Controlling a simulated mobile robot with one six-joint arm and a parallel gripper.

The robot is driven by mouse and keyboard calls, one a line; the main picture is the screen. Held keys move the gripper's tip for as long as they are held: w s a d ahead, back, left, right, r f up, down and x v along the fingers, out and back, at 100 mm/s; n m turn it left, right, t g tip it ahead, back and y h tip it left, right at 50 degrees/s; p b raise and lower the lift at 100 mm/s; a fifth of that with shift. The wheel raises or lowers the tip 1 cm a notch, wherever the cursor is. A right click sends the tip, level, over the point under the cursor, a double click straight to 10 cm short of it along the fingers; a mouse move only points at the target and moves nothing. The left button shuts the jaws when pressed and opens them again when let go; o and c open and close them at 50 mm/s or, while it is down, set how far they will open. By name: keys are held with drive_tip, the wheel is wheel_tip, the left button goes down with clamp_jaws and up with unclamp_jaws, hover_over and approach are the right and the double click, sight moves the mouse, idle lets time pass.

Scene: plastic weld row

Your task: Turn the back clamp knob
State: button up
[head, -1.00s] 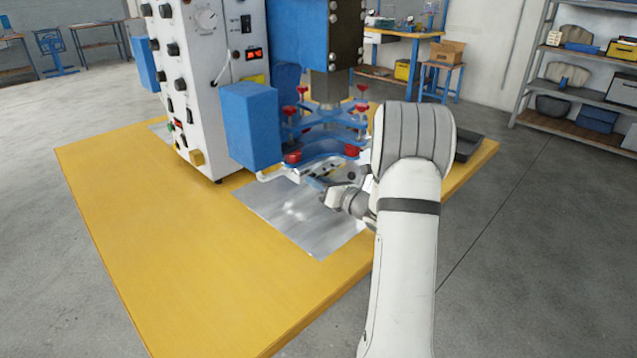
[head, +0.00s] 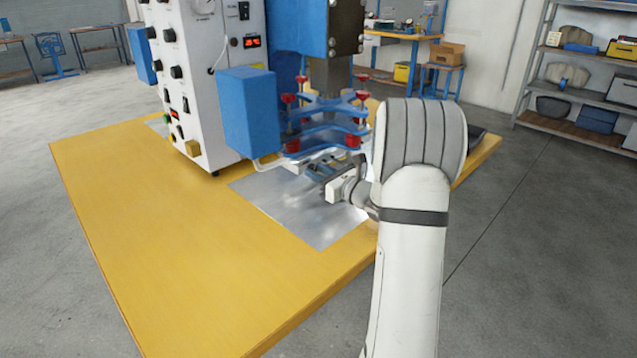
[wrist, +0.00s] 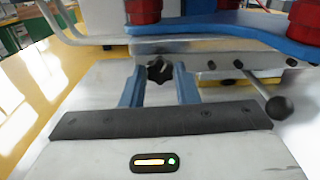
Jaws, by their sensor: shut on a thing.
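A black star-shaped clamp knob (wrist: 160,70) sits in the middle of the wrist view, on the pale fixture under the press. My gripper (wrist: 159,82) has its two blue-grey fingers on either side of this knob, shut on it. In the head view my gripper (head: 330,172) reaches low under the blue press plates (head: 325,133), beside the shiny metal plate. The knob itself is hidden or too small to tell there.
A black ball-ended lever (wrist: 278,107) stands right of the fingers. A blue plate (wrist: 225,30) with red knobs (wrist: 143,11) hangs close above. The white control cabinet (head: 205,90) and blue box (head: 249,112) stand left. The yellow tabletop (head: 150,240) is clear in front.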

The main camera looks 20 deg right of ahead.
drive_tip(key=n+b, duration=0.1)
drive_tip(key=b, duration=0.1)
drive_tip(key=n+b, duration=0.2)
drive_tip(key=shift+f+n, duration=0.3)
drive_tip(key=n+b, duration=0.2)
drive_tip(key=b, duration=0.1)
drive_tip(key=shift+r+n+b, duration=0.2)
drive_tip(key=shift+n+b, duration=0.1)
drive_tip(key=o, duration=1)
drive_tip(key=shift+r, duration=0.1)
drive_tip(key=shift+c, duration=0.2)
